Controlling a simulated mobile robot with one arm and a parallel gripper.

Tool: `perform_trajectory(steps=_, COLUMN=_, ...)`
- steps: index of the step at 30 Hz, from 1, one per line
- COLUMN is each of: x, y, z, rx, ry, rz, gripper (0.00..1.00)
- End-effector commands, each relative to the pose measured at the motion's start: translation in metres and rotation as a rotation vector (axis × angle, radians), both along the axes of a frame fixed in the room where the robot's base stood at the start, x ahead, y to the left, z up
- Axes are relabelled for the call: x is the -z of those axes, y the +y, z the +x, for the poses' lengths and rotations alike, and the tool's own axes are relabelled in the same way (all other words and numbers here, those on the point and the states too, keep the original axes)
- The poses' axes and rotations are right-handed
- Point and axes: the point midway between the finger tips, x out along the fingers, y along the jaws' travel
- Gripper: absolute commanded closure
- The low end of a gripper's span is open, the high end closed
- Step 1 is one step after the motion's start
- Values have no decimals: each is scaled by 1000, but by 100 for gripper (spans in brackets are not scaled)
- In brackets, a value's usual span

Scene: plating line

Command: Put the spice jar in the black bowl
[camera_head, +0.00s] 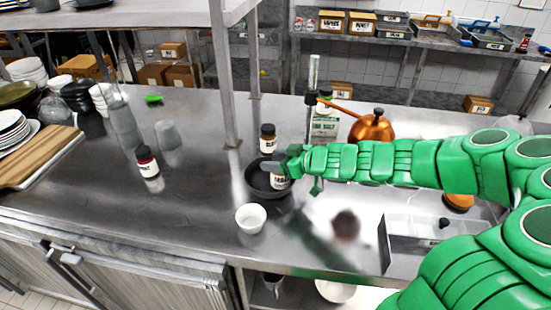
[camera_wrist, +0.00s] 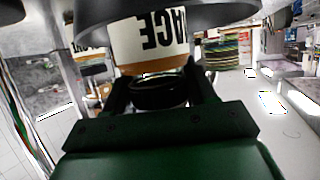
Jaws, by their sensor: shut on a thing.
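The black bowl (camera_head: 256,187) sits on the steel counter near the middle of the head view. My gripper (camera_head: 282,164) is at the bowl's right side and shut on a spice jar (camera_head: 278,182) with a pale label. The jar is upright, and its lower part shows inside the bowl's outline; I cannot tell whether it touches the bowl's floor. In the wrist view the jar's white label (camera_wrist: 150,42) reads upside down, and its dark lid is between my fingers (camera_wrist: 160,93). The black bowl's rim (camera_wrist: 215,17) curves around the jar there.
A dark-lidded jar (camera_head: 268,140) stands just behind the bowl, and another (camera_head: 147,163) stands farther left. A small white bowl (camera_head: 250,218) is in front. A copper kettle (camera_head: 371,128) stands behind my arm, and a shelf post (camera_head: 224,80) rises behind left. The left-front counter is clear.

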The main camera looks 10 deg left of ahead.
Motion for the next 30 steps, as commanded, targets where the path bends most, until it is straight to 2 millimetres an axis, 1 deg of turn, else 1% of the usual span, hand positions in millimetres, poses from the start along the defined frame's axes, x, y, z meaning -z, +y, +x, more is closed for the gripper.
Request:
perform_trajectory(steps=2, x=0, y=0, z=0, rx=0, ry=0, rz=1, gripper=84)
perform_trajectory(steps=3, x=0, y=0, z=0, rx=0, ry=0, rz=0, gripper=40)
perform_trajectory(steps=7, x=0, y=0, z=0, rx=0, ry=0, rz=0, gripper=20)
perform_trajectory(steps=17, x=-1, y=0, z=0, rx=0, ry=0, rz=0, gripper=19)
perform_trajectory(steps=20, x=-3, y=0, z=0, rx=0, ry=0, rz=-1, gripper=19)
perform_trajectory(steps=25, x=-13, y=0, z=0, rx=0, ry=-1, rz=0, gripper=19)
perform_trajectory(steps=30, x=-18, y=-14, z=-5, rx=1, ry=-1, rz=1, gripper=19)
